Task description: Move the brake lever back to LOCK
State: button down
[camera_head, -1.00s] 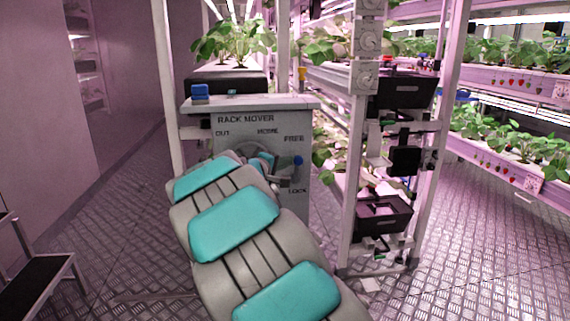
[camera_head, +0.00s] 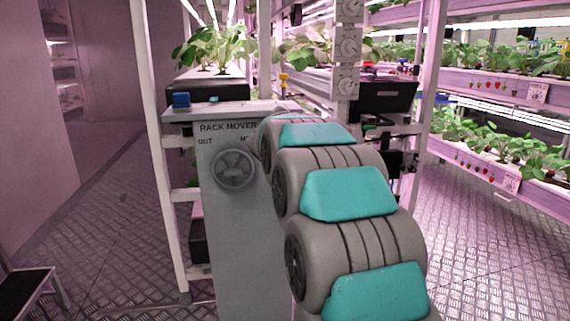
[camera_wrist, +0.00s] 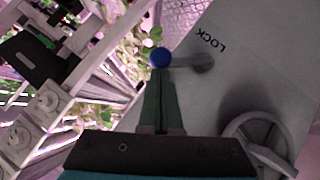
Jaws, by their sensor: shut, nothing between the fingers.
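The grey RACK MOVER panel (camera_head: 240,250) stands ahead of me. In the head view my arm hides the brake lever, the gripper, and the FREE and LOCK marks. In the wrist view the brake lever (camera_wrist: 183,61) is a short grey bar on a round pivot, with a blue knob (camera_wrist: 160,57) at its free end. The knob points left in that view, and the LOCK mark (camera_wrist: 212,40) is printed above and right of the pivot. My gripper (camera_wrist: 161,82) is shut and empty, its tips right at the knob; I cannot tell whether they touch.
A spoked handwheel (camera_head: 233,168) sits on the panel left of my arm. A blue block (camera_head: 181,99) lies on the panel's top. Rack posts and black bins (camera_head: 385,97) stand close on the right. A step stool (camera_head: 25,290) is at lower left.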

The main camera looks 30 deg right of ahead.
jog(key=shift+s+d+f+m+t+y+p, duration=0.2)
jog(key=shift+d+f+m+y, duration=0.3)
jog(key=shift+d+y, duration=0.2)
jog(key=shift+s+d+f+m+t+y+p, duration=0.1)
jog(key=shift+s+d+f+m+y+p, duration=0.2)
jog(key=shift+d+f+y, duration=0.3)
jog(key=shift+s+d+f+m+t+y+p, duration=0.1)
jog(key=shift+d+f+m+y+p, duration=0.05)
jog(key=shift+d+f+m+y, duration=0.5)
jog(key=shift+d+r+n, duration=0.1)
jog(key=shift+n, duration=0.15)
jog(key=w+d+r+v, duration=0.1)
jog(key=r+v, duration=0.1)
jog(key=v, duration=1)
jog(key=shift+r, duration=0.45)
jog(key=shift+a, duration=0.1)
